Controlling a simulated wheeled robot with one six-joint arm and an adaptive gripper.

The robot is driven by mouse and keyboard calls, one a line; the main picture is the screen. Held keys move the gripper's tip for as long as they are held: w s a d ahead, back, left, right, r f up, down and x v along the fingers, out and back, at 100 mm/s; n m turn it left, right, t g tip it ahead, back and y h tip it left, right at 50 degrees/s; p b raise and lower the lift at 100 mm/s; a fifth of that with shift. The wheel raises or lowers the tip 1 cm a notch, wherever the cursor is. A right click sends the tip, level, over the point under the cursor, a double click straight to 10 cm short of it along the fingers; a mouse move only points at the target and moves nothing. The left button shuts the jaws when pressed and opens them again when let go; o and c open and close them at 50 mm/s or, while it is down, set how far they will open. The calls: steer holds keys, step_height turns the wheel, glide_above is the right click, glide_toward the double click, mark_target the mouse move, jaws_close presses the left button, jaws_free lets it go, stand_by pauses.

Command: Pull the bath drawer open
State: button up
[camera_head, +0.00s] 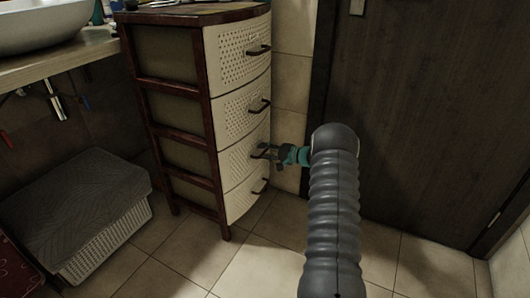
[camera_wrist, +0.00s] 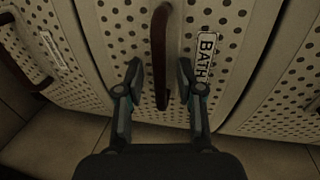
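The bath drawer (camera_wrist: 225,75) is a cream, perforated front with a "BATH" label (camera_wrist: 207,57) in the wrist view. Its dark bar handle (camera_wrist: 160,45) stands out from the front. In the head view it appears to be the third drawer down (camera_head: 236,166), flush with its neighbours. My gripper (camera_wrist: 160,80) is open, with one finger on each side of the handle's end and visible gaps between. In the head view my gripper (camera_head: 270,153) is at the third drawer's front, partly covering its handle.
The drawer cabinet (camera_head: 170,133) has a dark red-brown frame. A dark door (camera_head: 430,110) stands to the right. The tiled floor (camera_head: 255,262) before the drawers is clear.

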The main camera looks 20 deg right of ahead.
steer(key=shift+c, duration=0.2)
jaws_close()
